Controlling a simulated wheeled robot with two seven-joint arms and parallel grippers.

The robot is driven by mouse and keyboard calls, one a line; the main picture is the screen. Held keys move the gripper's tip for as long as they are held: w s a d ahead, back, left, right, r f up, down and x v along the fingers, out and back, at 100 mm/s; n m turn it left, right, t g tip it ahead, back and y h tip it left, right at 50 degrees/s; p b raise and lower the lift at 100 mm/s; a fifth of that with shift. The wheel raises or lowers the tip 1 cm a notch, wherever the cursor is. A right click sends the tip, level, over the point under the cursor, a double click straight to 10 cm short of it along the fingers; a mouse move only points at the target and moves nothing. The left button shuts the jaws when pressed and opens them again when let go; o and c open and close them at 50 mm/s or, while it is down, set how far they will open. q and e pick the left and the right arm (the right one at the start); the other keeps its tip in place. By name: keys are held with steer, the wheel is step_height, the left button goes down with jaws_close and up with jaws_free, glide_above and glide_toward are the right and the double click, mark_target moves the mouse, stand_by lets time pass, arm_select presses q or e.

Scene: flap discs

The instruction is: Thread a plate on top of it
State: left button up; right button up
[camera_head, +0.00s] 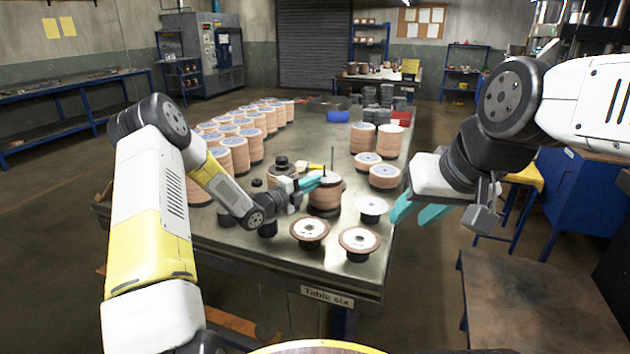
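A stack of brown discs (325,202) stands near the middle of the table, with a thin upright rod rising at its top. My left gripper (318,180) has its teal fingers at the top of this stack; whether they hold a plate there is too small to tell. My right gripper (418,211) is open and empty, to the right of the stack over the table's right edge. A white plate (371,204) sits on a dark stand between the stack and my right gripper. Two brown-rimmed discs with pale centres, a left one (310,229) and a right one (359,240), rest on dark stands in front.
The steel table (290,268) carries several tall disc stacks (236,152) at the back left and shorter stacks (384,177) at the right. Dark weights and stands (281,164) are close behind my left wrist. A blue cylinder (338,116) lies at the back.

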arm_select(q)
steer(key=shift+s+a+f, duration=0.1)
steer(key=shift+s+f, duration=0.05)
steer(key=shift+f, duration=0.35)
steer(key=v, duration=0.7)
steer(key=shift+s+a+r, duration=0.2)
steer(key=shift+s, duration=0.05)
steer(key=shift+w+r, duration=0.1)
steer(key=shift+r, duration=0.15)
stand_by(0.9)
